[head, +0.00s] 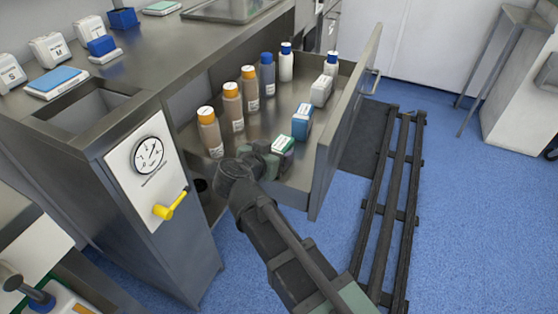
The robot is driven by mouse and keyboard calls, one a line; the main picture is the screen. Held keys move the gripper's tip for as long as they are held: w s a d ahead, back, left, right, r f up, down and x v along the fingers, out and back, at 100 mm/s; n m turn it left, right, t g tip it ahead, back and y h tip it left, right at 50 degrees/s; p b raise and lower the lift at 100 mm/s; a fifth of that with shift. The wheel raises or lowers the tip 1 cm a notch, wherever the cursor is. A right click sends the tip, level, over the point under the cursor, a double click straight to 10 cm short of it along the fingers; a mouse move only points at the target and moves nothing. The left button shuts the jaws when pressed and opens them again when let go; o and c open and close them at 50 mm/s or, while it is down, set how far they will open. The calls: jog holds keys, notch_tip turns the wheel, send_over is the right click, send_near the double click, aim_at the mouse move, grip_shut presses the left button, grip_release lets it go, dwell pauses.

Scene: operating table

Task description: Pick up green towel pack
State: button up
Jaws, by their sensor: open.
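A small white pack with a green side (284,145), which looks like the green towel pack, lies at the near end of the open drawer (262,118). My gripper (268,157) is low in the drawer, right beside the pack on its near left side. Its jaws are open; the fingertips are partly hidden by my own arm, and I cannot tell whether they touch the pack. The lower part of the pack is partly covered by my gripper.
A blue-and-white pack (302,120) lies just behind the green one, with a white pack (321,90) farther back. Several orange-capped bottles (232,106) line the drawer's left side. The drawer front (347,115) rises close on the right. A yellow-handled gauge panel (148,170) stands left.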

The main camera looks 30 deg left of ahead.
jog(key=shift+w+f, duration=0.2)
jog(key=shift+w, duration=0.2)
jog(key=shift+r, duration=0.1)
jog(key=shift+c, duration=0.2)
jog(key=c, duration=1)
jog(key=shift+r, duration=0.1)
